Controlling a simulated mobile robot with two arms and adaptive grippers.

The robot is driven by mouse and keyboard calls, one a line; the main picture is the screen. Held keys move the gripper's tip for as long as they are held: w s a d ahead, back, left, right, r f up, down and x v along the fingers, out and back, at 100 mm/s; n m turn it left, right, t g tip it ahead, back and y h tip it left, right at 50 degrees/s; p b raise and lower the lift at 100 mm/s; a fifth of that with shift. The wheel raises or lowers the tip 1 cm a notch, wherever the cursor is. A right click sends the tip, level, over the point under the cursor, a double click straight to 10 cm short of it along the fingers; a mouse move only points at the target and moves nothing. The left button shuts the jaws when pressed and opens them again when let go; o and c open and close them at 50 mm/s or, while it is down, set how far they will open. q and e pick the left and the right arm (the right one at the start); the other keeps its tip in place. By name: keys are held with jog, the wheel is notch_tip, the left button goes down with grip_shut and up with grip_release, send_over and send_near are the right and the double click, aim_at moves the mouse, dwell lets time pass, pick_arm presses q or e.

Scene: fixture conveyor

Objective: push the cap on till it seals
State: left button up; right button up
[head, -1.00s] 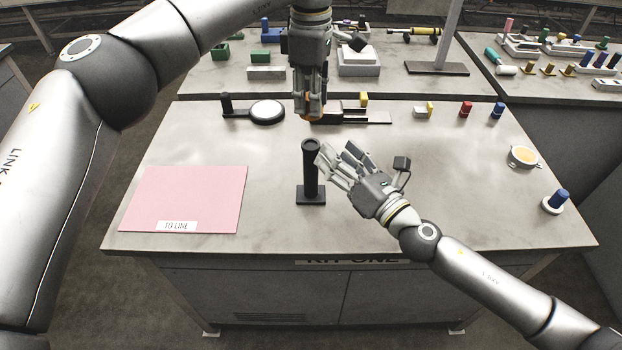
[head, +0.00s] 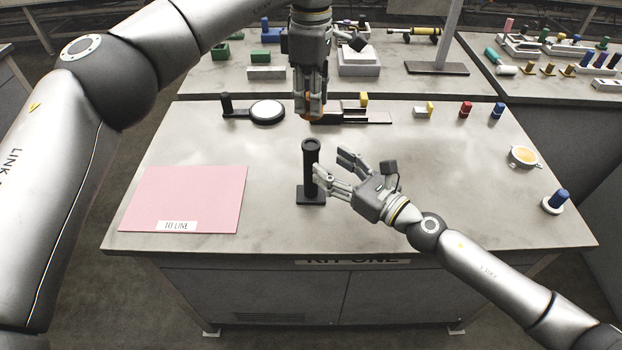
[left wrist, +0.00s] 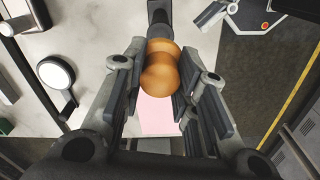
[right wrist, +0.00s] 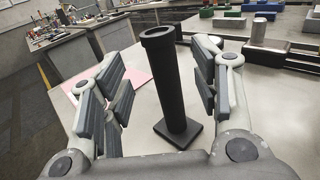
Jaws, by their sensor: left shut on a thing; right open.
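A black tube (head: 311,170) stands upright on a square base on the table, its round rim at the top; the right wrist view shows it too (right wrist: 172,85). My left gripper (head: 312,108) is shut on a rounded orange cap (left wrist: 160,72), held above the table behind the tube in the head view. The cap is mostly hidden by the fingers in the head view. My right gripper (head: 331,164) is open at the tube's right side. In the right wrist view the tube shows between its spread fingers; whether they touch it I cannot tell.
A pink mat (head: 187,197) lies at the table's left. A round white-topped disc (head: 267,112) and a black rail fixture (head: 365,118) are at the back. Red (head: 465,110) and blue (head: 497,111) pieces and an orange-filled dish (head: 523,156) lie right.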

aim_at(311, 170)
notch_tip(311, 170, down, 6)
jog(key=shift+w+f, duration=0.1)
jog(key=shift+f, duration=0.15)
jog(key=x, duration=0.7)
jog(key=shift+w+a+r, duration=0.1)
grip_shut()
